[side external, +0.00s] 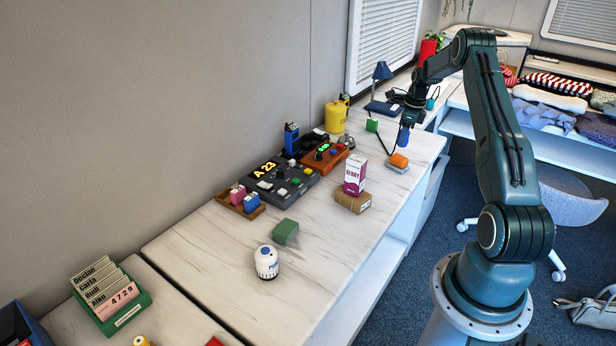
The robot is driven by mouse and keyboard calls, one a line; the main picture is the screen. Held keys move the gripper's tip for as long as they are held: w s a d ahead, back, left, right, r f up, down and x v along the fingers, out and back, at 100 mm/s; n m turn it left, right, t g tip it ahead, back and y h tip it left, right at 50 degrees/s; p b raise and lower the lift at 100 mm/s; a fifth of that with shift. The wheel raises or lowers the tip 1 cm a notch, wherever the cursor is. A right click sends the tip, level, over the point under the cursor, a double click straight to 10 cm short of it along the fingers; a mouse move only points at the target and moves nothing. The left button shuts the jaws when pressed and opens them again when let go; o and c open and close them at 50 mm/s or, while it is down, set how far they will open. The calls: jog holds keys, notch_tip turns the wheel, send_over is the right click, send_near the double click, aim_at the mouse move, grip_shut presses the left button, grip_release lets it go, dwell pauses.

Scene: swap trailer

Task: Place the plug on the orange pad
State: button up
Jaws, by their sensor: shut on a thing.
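My gripper (407,119) is over the far right part of the white table and points down. It is shut on a small blue piece, which I take to be the plug (403,138). The plug hangs in the air, roughly upright, above and slightly right of the orange pad (398,160). The orange pad is a small rounded block on a pale base near the table's right edge. The plug looks apart from the pad, though the exact gap is hard to tell. The fingertips are small and dark here.
A dark cable (383,142) runs beside the pad, near a green block (372,125). A blue lamp (382,72) and yellow canister (336,116) stand behind. A purple-and-white carton (355,174) on a brown box (353,200) stands nearer.

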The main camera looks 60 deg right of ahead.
jog(key=shift+f, duration=0.1)
jog(key=shift+f, duration=2)
jog(key=shift+f, duration=0.1)
jog(key=o, duration=1.1)
jog(key=shift+c, duration=0.2)
jog(key=r, duration=0.4)
jog(key=s+r, duration=0.1)
jog(key=r, duration=0.7)
jog(key=shift+s+d+r, duration=0.1)
jog(key=shift+s+d, duration=0.05)
jog(key=shift+s, duration=0.05)
